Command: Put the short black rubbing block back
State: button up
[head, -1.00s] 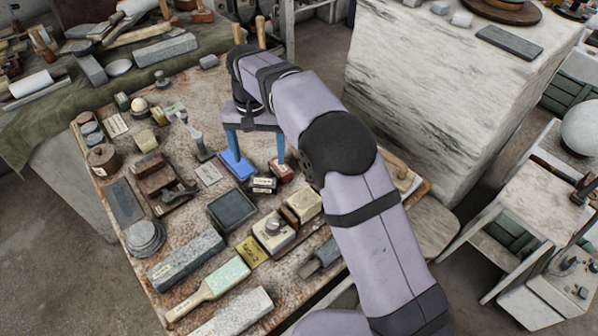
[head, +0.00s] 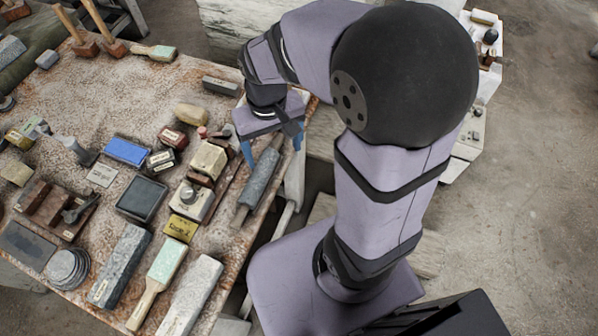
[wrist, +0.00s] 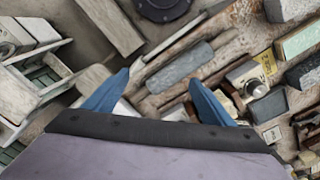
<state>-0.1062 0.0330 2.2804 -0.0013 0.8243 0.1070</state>
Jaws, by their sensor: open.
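I cannot tell for sure which black piece is the short rubbing block. My gripper (head: 273,146) is open and empty, above the table's right edge. It is over a dark grey elongated piece (head: 260,175), apart from the black blocks. In the wrist view my open fingers (wrist: 158,78) show that grey piece (wrist: 180,68) just beyond and between the tips.
A dark square tray (head: 142,198), a cream block (head: 210,160), a yellow box (head: 180,228) and long stone blocks (head: 119,266) crowd the table. A dark grey block (head: 221,86) lies near the far edge. The rusty table top (head: 130,100) has bare room toward the back.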

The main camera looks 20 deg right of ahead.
jog(key=s+d+f, duration=0.2)
jog(key=s+d, duration=0.1)
jog(key=s, duration=0.4)
jog(key=shift+f, duration=0.15)
